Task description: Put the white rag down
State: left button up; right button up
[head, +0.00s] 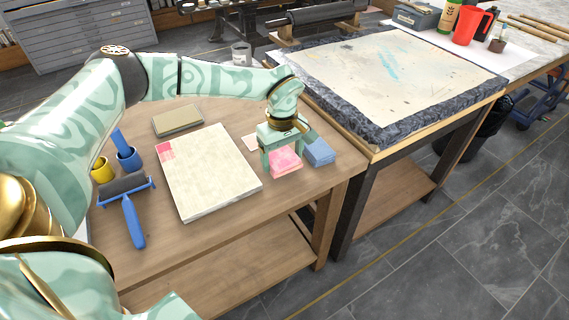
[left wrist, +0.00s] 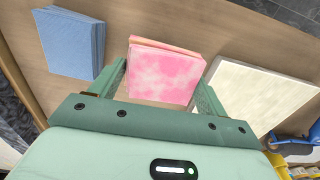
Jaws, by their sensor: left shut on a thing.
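My left gripper (head: 282,152) points down over the near right part of the wooden table. It is shut on a folded pink cloth with whitish patches (head: 286,162). In the left wrist view this cloth (left wrist: 168,74) sits between the two fingers. I cannot tell whether its underside touches the table. No plain white rag shows clearly. A folded blue stack (head: 319,152) lies just right of the gripper in the head view; it also shows in the left wrist view (left wrist: 70,42). My right gripper is not in view.
A large cream slab (head: 210,172) lies left of the gripper. A flat pale piece (head: 250,143) lies behind it.

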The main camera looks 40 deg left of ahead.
aim_at(283, 156)
pick_arm(q)
notch_tip(283, 156, down, 2)
jog(key=shift+f, duration=0.15)
jog(key=o, duration=0.9)
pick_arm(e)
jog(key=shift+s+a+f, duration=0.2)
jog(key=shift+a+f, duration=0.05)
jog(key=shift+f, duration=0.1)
pick_arm(q)
notch_tip(283, 156, up, 12)
jog(key=p, duration=0.4)
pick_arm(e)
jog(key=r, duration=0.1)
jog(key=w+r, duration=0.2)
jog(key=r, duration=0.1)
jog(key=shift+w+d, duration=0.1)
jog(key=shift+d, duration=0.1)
